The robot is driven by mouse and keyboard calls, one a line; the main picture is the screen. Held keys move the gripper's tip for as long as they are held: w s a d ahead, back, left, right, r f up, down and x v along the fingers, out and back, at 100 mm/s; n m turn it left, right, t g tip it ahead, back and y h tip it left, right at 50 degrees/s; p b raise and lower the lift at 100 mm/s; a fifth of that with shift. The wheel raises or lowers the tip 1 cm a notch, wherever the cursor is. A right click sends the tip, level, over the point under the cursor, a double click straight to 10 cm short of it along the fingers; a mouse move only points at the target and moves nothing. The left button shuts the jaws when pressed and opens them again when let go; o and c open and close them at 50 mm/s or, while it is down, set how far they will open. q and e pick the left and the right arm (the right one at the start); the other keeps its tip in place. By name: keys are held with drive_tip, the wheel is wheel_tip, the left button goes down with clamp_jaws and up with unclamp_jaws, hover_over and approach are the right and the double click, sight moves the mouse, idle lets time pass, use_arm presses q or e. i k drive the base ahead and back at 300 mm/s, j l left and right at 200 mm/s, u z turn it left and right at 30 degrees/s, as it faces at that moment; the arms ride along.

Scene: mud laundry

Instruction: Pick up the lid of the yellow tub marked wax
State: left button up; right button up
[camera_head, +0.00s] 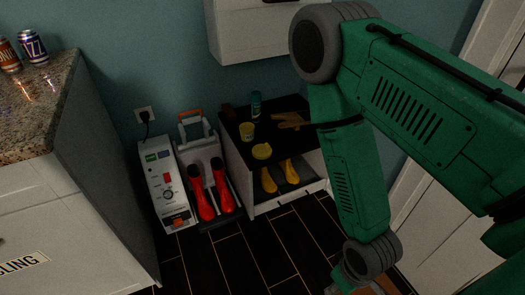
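A yellow tub (247,131) stands on the dark top of a low shelf unit. A round, flat yellow piece (262,151) lies in front of it near the shelf's front edge; I cannot tell if this is a loose lid or a second, lidded tub. No wax marking is readable on either at this size. My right arm comes in from the right and hangs down to the bottom edge, right of the shelf. Its gripper is not visible. My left arm and gripper are out of view.
The dark shelf top (288,103) also holds a teal bottle (256,105) and a wooden brush-like item (290,121). Yellow boots (290,172) are below, red boots (222,185) on a rack beside a white machine (162,185). A wall cabinet (250,30) hangs above. Dark floor (250,250) in front is clear.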

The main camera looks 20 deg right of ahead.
sight(260, 152)
drive_tip(key=i+z, duration=0.1)
drive_tip(key=z, duration=0.25)
drive_tip(key=i+z, duration=0.1)
drive_tip(key=z, duration=0.65)
drive_tip(key=i+j+z, duration=0.3)
drive_tip(key=i+j, duration=0.2)
drive_tip(key=i, duration=0.2)
drive_tip(key=i+j+z, duration=0.35)
drive_tip(key=i+j, duration=0.25)
